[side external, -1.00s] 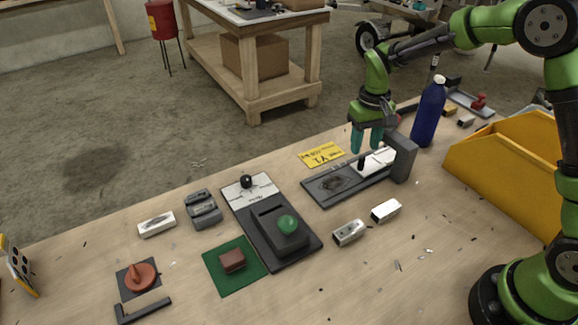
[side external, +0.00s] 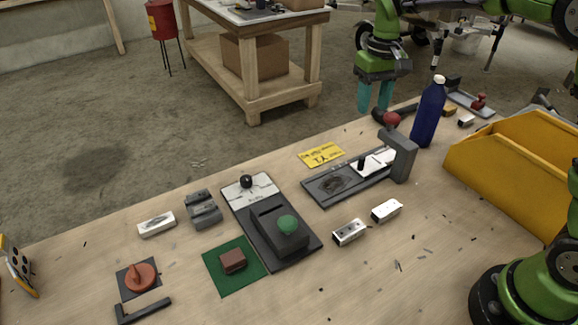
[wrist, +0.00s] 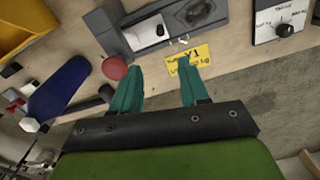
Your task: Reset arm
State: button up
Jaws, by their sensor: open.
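My gripper (side external: 375,97) is open and empty, raised above the far edge of the workbench in the side view. Its two teal fingers also show apart in the wrist view (wrist: 162,85), with nothing between them. The grey fixture (side external: 345,183) with a black lever and upright block stands on the bench below and nearer the camera. A red ball knob (side external: 392,119) shows by the top of that block, and in the wrist view it is just left of the left finger (wrist: 115,68).
A blue bottle (side external: 429,112) stands right of the gripper, near a yellow bin (side external: 520,160). A yellow tag (side external: 321,155) lies left of the fixture. A black box with a green button (side external: 287,226) and several small blocks sit nearer.

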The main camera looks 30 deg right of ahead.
jog(key=s+a+r+t, duration=0.1)
jog(key=s+t, duration=0.1)
jog(key=s, duration=0.5)
jog(key=s+a+r+m+t+y, duration=0.1)
jog(key=s+r+t, duration=0.1)
jog(key=s, duration=0.5)
jog(key=s+a+r+t+y, duration=0.1)
jog(key=s+r+t, duration=0.1)
jog(key=s, duration=0.5)
jog(key=shift+s+a+m+t, duration=0.25)
jog(key=shift+m+t, duration=0.15)
jog(key=shift+t, duration=0.2)
